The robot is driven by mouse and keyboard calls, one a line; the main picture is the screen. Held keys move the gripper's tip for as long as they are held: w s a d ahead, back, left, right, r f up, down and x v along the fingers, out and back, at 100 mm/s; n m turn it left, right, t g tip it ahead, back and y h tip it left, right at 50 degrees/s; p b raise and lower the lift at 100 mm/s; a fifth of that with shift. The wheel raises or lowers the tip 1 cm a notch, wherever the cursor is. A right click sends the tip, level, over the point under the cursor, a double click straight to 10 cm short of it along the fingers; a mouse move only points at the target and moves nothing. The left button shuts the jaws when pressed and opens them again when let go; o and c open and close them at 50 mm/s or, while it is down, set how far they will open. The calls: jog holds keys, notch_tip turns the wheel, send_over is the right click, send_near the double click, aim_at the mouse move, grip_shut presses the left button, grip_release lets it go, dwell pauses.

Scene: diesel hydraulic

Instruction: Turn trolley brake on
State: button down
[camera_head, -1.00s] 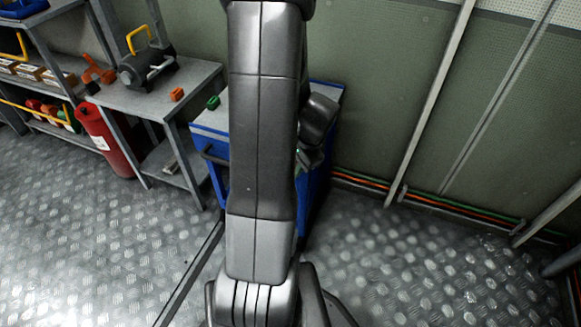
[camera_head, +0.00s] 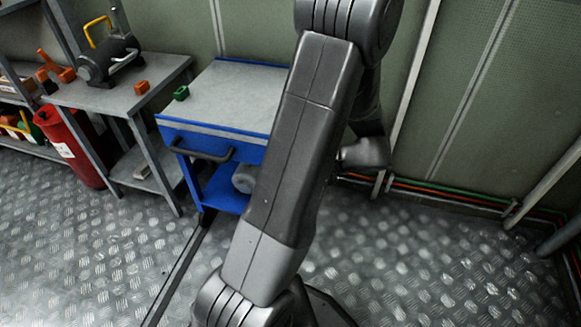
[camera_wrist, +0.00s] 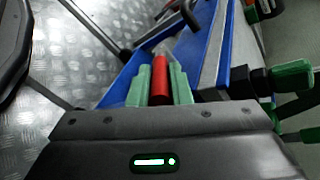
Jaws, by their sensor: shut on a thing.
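The blue trolley (camera_head: 218,190) with a grey top stands right of the workbench in the head view, partly covered by my arm. Its dark handle bar (camera_head: 203,152) is on the front side. In the wrist view, my gripper (camera_wrist: 161,82) has green fingers closed on the sides of a red cylindrical handle (camera_wrist: 160,76). Blue and grey trolley panels (camera_wrist: 205,50) show just beyond it. Whether this handle is the brake lever, and its exact setting, I cannot tell. My gripper's fingers are hidden in the head view.
A workbench (camera_head: 130,95) with a grey machine and an orange block (camera_head: 141,87) stands left of the trolley. A small green block (camera_head: 181,93) lies on the trolley top. Floor at the right is clear; pipes run along the wall.

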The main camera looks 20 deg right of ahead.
jog(key=shift+s+d+f+t+y+b, duration=0.1)
jog(key=shift+d+f+t+y+b, duration=0.1)
jog(key=shift+f+t+y+b, duration=0.3)
dwell(0.3)
jog(key=c, duration=1.3)
grip_release()
jog(key=p+v, duration=0.4)
jog(key=v, duration=0.9)
jog(key=shift+s+d, duration=0.2)
jog(key=shift+d, duration=0.2)
